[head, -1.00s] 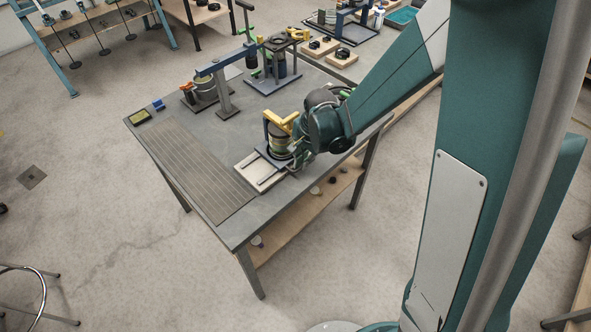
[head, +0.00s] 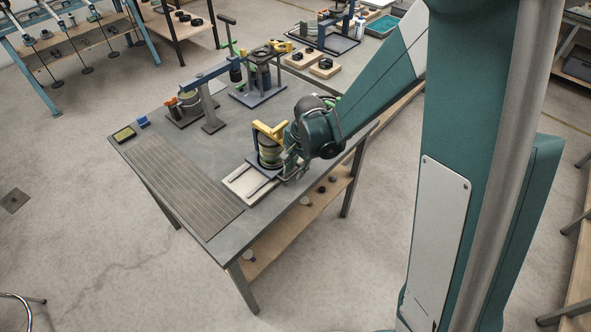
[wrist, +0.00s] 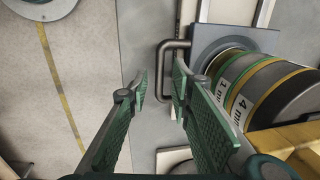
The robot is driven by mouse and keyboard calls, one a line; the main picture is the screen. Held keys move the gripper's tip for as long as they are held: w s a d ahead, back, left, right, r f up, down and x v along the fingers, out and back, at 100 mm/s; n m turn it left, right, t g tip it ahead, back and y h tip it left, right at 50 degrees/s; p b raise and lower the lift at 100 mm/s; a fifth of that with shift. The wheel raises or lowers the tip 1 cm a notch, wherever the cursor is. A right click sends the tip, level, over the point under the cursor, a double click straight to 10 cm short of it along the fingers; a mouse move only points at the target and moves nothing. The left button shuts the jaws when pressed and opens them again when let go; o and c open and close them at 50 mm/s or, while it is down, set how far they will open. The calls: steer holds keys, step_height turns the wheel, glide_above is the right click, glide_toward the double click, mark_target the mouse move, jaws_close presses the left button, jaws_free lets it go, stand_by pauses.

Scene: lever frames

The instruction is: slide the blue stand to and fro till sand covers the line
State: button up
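The blue stand (head: 257,166) is a dark blue-grey plate on a pale railed frame (head: 238,188) near the table's right edge. It carries a stack of round sieves (wrist: 262,85), with green and yellow bands and labels reading 1 mm and 4 mm. A yellow clamp (head: 270,131) tops the stack. A grey bar handle (wrist: 165,58) projects from the stand in the wrist view. My gripper (wrist: 161,84) is open, its green fingertips on either side of the handle's outer bar; contact is unclear. In the head view my wrist largely hides it. I cannot make out sand or the line.
The table (head: 190,245) has a slatted panel (head: 180,180) at left. A blue-armed fixture (head: 205,95) and a dark post stand (head: 258,88) stand farther back. A small tray (head: 124,134) and blue block (head: 143,121) sit at the left corner. Open tabletop lies between.

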step_height(320, 180, up, 12)
steer(key=s+d, duration=0.1)
steer(key=shift+s+d, duration=0.2)
steer(key=shift+d, duration=0.15)
stand_by(0.7)
steer(key=shift+f, duration=0.1)
stand_by(0.6)
steer(key=s+d+r+n+t+b, duration=0.2)
steer(key=s+d+r+n+t, duration=0.15)
steer(key=s+d+r, duration=0.7)
steer(key=s+d+n+t+h+b, duration=0.1)
steer(key=s+d+n, duration=0.4)
steer(key=s, duration=0.7)
steer(key=shift+d+r+t+b, duration=0.35)
steer(key=shift+d+t+b, duration=0.2)
steer(key=shift+d+t, duration=0.1)
steer(key=shift+s, duration=0.1)
stand_by(1.1)
